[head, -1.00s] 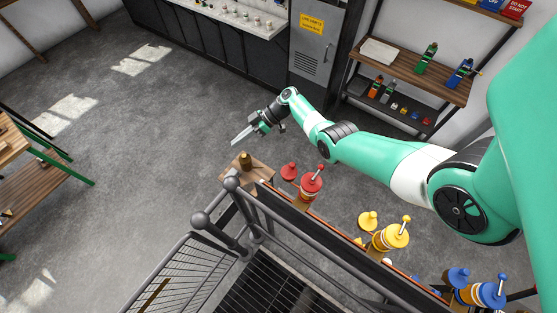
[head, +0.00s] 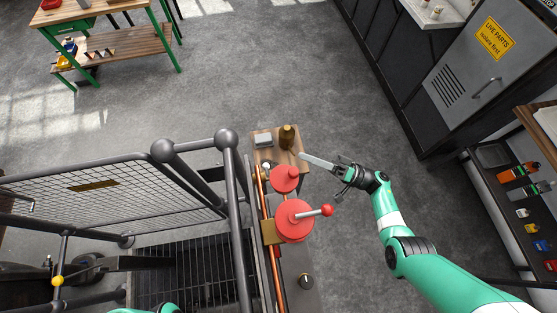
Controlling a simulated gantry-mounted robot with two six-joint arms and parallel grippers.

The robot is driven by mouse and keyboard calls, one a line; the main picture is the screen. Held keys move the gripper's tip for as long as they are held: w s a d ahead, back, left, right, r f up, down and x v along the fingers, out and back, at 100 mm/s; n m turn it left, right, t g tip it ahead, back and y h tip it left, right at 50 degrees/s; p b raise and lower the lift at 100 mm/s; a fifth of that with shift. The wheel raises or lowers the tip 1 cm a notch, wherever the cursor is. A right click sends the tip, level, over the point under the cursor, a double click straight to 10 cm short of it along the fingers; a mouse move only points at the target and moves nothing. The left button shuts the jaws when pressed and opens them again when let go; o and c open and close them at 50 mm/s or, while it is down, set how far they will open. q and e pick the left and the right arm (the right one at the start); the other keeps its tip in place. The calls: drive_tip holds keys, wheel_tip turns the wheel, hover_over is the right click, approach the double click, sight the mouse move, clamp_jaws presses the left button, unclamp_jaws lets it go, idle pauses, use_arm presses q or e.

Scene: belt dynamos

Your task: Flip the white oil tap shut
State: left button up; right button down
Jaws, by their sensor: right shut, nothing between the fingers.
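I cannot make out a white oil tap for certain. A small pale round piece (head: 266,169) sits by the copper pipe near the wooden shelf; it is too small to identify. Red round parts (head: 285,179) stand beside it, with a larger red disc (head: 293,221) and its red ball-ended lever (head: 327,210) nearer me. My right gripper (head: 303,156) is shut and empty, its long pale fingers pointing left at the right edge of the wooden shelf. It appears apart from the red parts. My left gripper is not in view.
A brass-coloured can (head: 287,136) and a grey box (head: 263,140) stand on the shelf (head: 270,155). Grey railings (head: 237,235) and a mesh panel (head: 120,190) flank the pipe on the left. Open floor (head: 260,70) lies beyond; a grey cabinet (head: 475,65) stands at right.

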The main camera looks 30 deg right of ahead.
sight(267, 171)
drive_tip(key=w+a, duration=0.4)
drive_tip(key=a, duration=0.4)
drive_tip(key=shift+w+a+r, duration=0.15)
drive_tip(key=shift+a+r, duration=0.05)
drive_tip(key=shift+r, duration=0.15)
idle(0.4)
